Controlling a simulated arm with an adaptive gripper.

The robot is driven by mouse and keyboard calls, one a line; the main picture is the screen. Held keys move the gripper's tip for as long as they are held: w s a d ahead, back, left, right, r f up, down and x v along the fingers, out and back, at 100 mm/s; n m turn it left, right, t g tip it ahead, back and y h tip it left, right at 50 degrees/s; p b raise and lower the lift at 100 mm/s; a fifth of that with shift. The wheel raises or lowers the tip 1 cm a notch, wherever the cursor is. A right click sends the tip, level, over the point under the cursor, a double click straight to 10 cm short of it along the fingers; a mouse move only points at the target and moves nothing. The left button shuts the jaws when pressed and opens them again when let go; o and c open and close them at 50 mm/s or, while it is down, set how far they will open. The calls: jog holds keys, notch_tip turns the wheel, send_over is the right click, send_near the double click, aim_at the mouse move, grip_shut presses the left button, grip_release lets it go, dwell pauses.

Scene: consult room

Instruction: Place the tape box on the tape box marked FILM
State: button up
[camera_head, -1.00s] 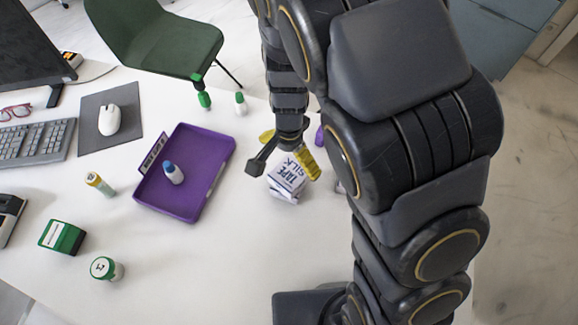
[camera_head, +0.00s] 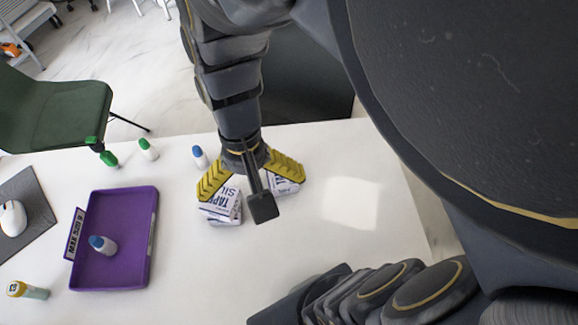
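Whether the fingers touch the boxes is unclear.
A purple tray (camera_head: 146,270) holds a blue-capped bottle (camera_head: 103,245). Another blue-capped bottle (camera_head: 200,156) stands behind the boxes, green-capped bottles (camera_head: 148,149) near the back edge. A yellow-labelled tube (camera_head: 27,290) lies front left. The table right of the boxes is clear.

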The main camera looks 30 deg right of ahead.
jog(key=s+d+r+n, duration=0.3)
jog(key=s, duration=0.4)
jog(key=shift+s+r+h, duration=0.3)
jog(key=shift+s+r, duration=0.05)
jog(key=shift+r, duration=0.05)
